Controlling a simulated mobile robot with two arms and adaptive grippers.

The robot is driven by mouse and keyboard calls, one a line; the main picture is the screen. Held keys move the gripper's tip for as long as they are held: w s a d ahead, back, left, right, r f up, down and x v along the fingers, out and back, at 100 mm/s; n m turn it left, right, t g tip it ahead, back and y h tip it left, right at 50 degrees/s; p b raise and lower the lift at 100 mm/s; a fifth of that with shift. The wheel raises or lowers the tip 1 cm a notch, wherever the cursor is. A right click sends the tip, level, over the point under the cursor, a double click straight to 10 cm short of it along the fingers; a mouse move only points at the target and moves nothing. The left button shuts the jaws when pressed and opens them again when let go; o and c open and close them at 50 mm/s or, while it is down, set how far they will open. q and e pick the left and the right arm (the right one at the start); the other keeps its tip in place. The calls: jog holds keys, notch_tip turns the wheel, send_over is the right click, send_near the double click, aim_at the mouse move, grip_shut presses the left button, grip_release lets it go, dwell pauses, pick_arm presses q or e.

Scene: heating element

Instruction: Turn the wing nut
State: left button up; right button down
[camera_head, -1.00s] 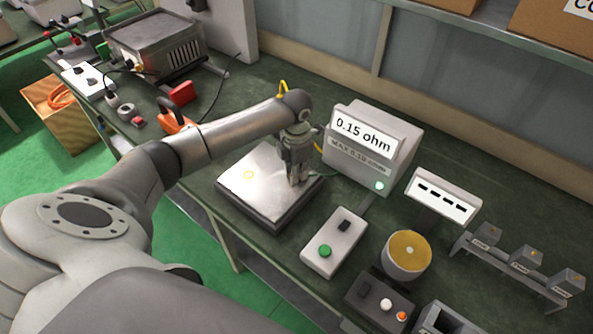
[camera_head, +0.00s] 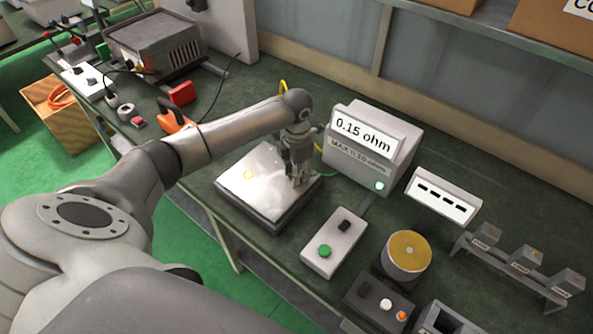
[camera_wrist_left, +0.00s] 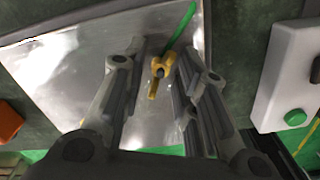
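The wing nut (camera_wrist_left: 161,73) is yellow and stands on a shiny metal plate (camera_wrist_left: 70,75) in the left wrist view, with its wings running roughly along the gap between my fingers. My left gripper (camera_wrist_left: 162,80) is open, with one finger on each side of the nut and a visible gap to each. In the head view, my left gripper (camera_head: 299,180) points down at the right part of the plate (camera_head: 262,180) and hides the nut. A green wire (camera_wrist_left: 181,25) runs toward the nut. My right gripper is not in view.
A meter (camera_head: 365,140) reading 0.15 ohm stands just right of the gripper. A switch box (camera_head: 333,243) with a green button lies in front. A gold-topped cylinder (camera_head: 408,252) and a slotted panel (camera_head: 443,196) stand further right. An orange-handled tool (camera_head: 172,120) lies left.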

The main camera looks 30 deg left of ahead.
pick_arm(q)
jog(key=shift+o, duration=0.4)
notch_tip(320, 180, up, 12)
dwell(0.4)
